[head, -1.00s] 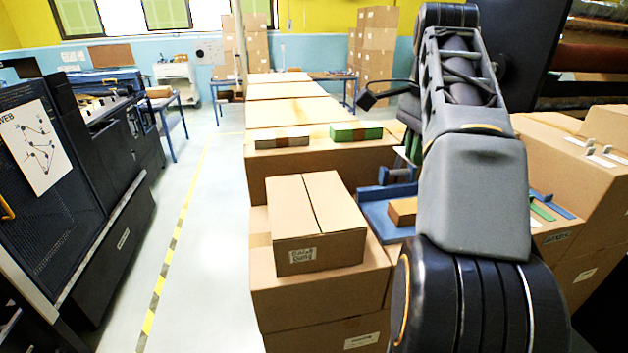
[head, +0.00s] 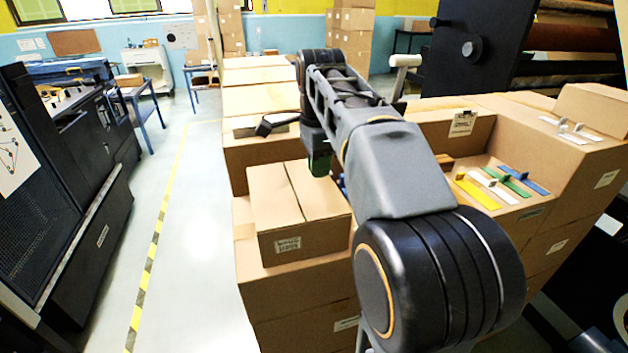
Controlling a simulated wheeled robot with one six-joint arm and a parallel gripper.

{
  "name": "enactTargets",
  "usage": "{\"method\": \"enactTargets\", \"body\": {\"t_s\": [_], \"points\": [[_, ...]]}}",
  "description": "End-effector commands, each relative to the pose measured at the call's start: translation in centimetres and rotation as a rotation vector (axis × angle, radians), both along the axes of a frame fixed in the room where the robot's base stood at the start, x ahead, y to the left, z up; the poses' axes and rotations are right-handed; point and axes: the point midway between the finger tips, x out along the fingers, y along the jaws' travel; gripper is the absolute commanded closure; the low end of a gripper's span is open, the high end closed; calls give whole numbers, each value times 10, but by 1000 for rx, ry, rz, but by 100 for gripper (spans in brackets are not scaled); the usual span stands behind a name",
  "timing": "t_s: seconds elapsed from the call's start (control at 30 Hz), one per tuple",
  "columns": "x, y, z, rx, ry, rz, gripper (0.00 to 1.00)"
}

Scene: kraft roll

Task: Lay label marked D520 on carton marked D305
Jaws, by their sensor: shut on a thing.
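My gripper (head: 319,166) hangs at the far end of my arm, over the right back edge of a closed brown carton (head: 288,220). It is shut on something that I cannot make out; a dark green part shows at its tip. The carton stands on larger cartons and has a white printed label on its front, too small to read. I cannot confirm which carton is D305. A yellow strip (head: 478,194), a white strip (head: 494,186), a green strip (head: 515,181) and a blue strip (head: 524,179), each with a small tab, lie in a recess among the right-hand cartons. No D520 marking is readable.
More white tabbed pieces (head: 572,131) lie on the right-hand cartons. A row of cartons (head: 262,100) runs behind the closed carton. A dark machine (head: 70,190) stands at left, with clear floor (head: 200,230) between. My arm hides much of the middle.

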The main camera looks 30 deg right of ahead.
Motion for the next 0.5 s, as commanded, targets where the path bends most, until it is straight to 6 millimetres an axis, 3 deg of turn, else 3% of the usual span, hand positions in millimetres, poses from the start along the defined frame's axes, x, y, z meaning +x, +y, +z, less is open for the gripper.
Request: {"method": "enactTargets", "body": {"t_s": [0.3,0.5], "points": [[6,6,-32,0,2,0,100],[6,6,-41,0,0,0,100]]}}
